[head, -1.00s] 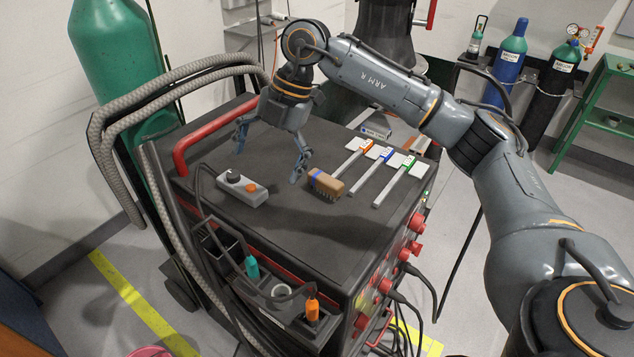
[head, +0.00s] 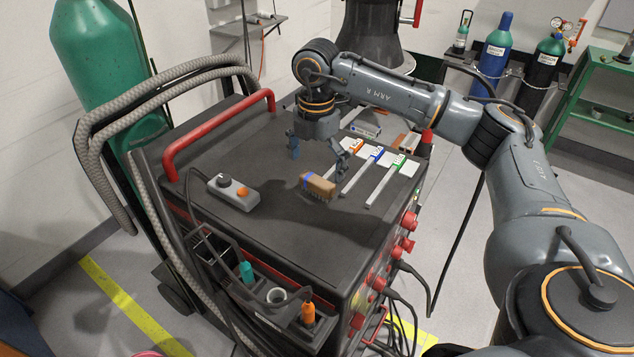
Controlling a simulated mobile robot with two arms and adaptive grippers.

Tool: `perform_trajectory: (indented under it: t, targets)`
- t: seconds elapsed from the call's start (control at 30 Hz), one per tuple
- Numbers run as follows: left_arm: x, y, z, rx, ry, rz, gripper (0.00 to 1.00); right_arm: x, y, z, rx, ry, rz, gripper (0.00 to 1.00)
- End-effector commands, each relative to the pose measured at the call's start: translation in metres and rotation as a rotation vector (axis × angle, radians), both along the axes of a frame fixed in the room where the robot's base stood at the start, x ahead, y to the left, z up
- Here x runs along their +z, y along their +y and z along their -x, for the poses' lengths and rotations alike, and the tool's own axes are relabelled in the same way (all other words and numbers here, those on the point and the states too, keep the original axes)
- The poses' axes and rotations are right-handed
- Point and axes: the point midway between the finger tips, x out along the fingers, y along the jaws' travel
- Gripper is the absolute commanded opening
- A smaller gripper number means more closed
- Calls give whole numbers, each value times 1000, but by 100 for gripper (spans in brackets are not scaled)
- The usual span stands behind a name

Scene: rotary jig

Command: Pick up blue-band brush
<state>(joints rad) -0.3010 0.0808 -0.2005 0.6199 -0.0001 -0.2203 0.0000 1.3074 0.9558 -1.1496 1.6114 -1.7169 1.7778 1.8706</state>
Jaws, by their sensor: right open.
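The blue-band brush (head: 319,186) lies on the dark top of the welding cart (head: 250,230). It has a brown wooden body, a blue band at its left end and dark bristles below. My right gripper (head: 316,165) is open and empty, its fingers pointing down above the cart top, just behind the brush in the view. One finger is left of the brush's far side, the other near its right end. I cannot tell whether a finger touches it. My left gripper is not in view.
Several white-tagged rods with orange, blue and green marks (head: 386,180) lie right of the brush. A red handle (head: 215,130) rises at the cart's left edge. The cart top's front is clear.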

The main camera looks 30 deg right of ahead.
Motion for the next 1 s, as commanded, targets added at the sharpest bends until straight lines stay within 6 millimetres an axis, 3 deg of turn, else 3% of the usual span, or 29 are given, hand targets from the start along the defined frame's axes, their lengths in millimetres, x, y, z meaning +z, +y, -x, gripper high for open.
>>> perform_trajectory:
  t: [0.13,0.3,0.57,0.83,1.0]
  targets:
    - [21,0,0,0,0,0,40,-19,-1,4,1,7,2,100]
    - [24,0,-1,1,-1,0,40,-40,0,3,-1,4,1,100]
    - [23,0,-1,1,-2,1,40,-44,0,2,0,1,0,100]
    - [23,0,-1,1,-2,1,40,-44,0,2,0,1,0,47]
    - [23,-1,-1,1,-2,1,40,-43,0,2,0,2,1,46]
